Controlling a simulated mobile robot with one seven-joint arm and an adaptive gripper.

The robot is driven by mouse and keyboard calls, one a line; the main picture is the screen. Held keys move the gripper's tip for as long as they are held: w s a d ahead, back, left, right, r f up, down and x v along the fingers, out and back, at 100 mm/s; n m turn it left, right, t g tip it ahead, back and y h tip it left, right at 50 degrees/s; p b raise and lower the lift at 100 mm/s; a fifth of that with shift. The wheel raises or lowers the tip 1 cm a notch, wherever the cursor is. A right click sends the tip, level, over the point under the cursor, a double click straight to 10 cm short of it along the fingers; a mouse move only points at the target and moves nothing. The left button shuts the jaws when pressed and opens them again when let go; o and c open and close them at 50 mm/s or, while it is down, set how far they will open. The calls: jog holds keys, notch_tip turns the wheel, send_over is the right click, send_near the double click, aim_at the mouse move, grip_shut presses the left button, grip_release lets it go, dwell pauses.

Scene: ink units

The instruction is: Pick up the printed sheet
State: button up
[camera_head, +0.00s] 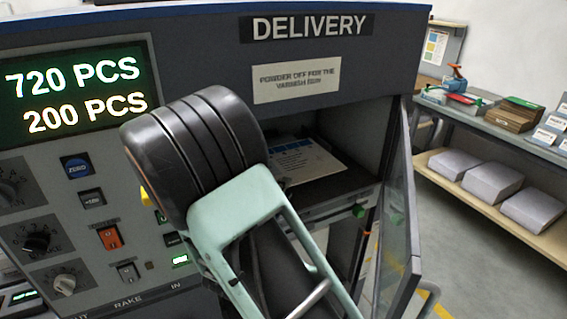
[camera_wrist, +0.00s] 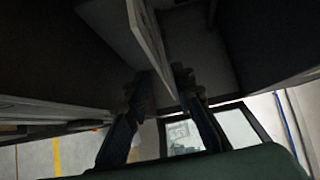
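The printed sheet (camera_head: 308,162), white with a blue printed patch, lies inside the delivery opening. My arm covers its left part in the head view. In the wrist view, a thin pale slab (camera_wrist: 151,42), apparently the sheet seen nearly edge-on, reaches down between my fingertips. My gripper (camera_wrist: 157,88) has its two dark fingers spread, one on each side of the slab. The left finger shows a gap to it; the right one is closer, and contact there is unclear. In the head view my gripper is hidden behind my arm.
The delivery opening is framed by the dark machine front (camera_head: 215,60). A glass door (camera_head: 398,215) stands open at its right. A green-lit counter panel (camera_head: 75,90) and knobs are at left. Shelves (camera_head: 480,125) with boxes stand at far right, with clear floor before them.

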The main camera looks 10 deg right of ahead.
aim_at(296, 176)
jog(key=shift+x, duration=0.95)
jog(key=x, duration=0.4)
jog(key=shift+s+d+r+p, duration=0.15)
jog(key=shift+d+r+p, duration=0.05)
jog(key=shift+d+p, duration=0.2)
jog(key=shift+w+d, duration=0.25)
jog(key=shift+w, duration=0.25)
grip_shut()
